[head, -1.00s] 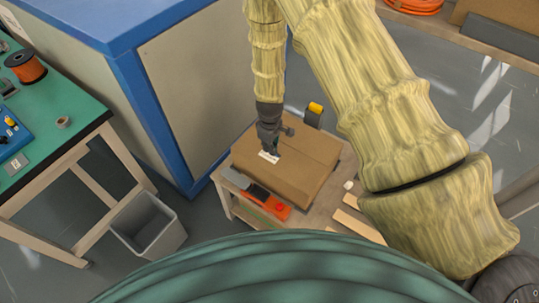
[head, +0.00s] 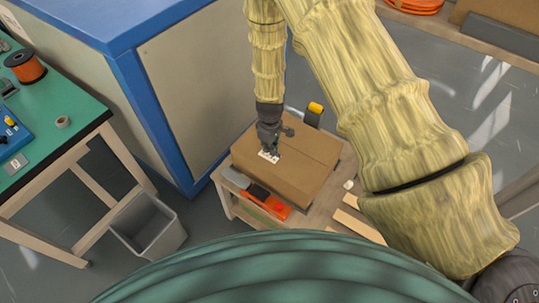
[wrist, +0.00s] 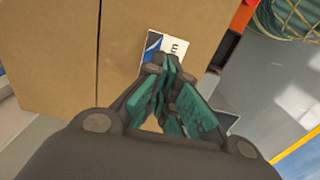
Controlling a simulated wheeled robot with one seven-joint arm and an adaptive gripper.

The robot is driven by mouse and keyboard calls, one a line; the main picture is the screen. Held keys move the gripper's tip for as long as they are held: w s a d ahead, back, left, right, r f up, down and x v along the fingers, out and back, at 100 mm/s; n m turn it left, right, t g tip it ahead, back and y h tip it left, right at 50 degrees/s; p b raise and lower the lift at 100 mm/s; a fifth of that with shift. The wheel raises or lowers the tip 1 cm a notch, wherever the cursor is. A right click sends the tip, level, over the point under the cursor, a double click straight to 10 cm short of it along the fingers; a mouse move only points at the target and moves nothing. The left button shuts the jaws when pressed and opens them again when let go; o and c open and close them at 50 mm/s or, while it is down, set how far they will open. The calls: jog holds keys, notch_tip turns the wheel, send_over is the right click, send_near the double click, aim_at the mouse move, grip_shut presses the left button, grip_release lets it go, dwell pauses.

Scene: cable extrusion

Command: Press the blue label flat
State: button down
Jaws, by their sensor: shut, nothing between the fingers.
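The label (wrist: 155,43), white with a blue patch and dark lettering, lies on top of a brown cardboard box (wrist: 55,40). In the head view the label (head: 264,155) is a small white patch near the middle of the box top (head: 305,160), partly covered by my gripper. My gripper (wrist: 168,62) is shut and empty, its green-padded fingertips over the label's lower part in the wrist view. It also shows in the head view (head: 270,152), pointing down at the label. I cannot tell whether the tips touch it or whether its edges lie flat.
The box stands on a low wooden table (head: 227,200). An orange and black tool (head: 268,199) lies along its front edge, and a black and yellow item (head: 314,114) stands behind it. A blue-edged cabinet (head: 190,90) is close on the left. A grey bin (head: 148,222) stands front left.

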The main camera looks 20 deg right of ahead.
jog(key=shift+f+b, duration=0.45)
jog(key=shift+f, duration=0.5)
jog(key=shift+r, duration=0.15)
dwell(0.4)
notch_tip(320, 180, up, 8)
jog(key=p, duration=0.5)
jog(key=shift+d+t+y+b, duration=0.1)
jog(key=shift+t+y+b, duration=0.25)
jog(key=shift+b, duration=0.2)
dwell(0.4)
jog(key=shift+s+r+t+y+b, duration=0.1)
jog(key=shift+t+y+b, duration=0.15)
jog(key=shift+t+b, duration=0.2)
jog(key=shift+r, duration=0.1)
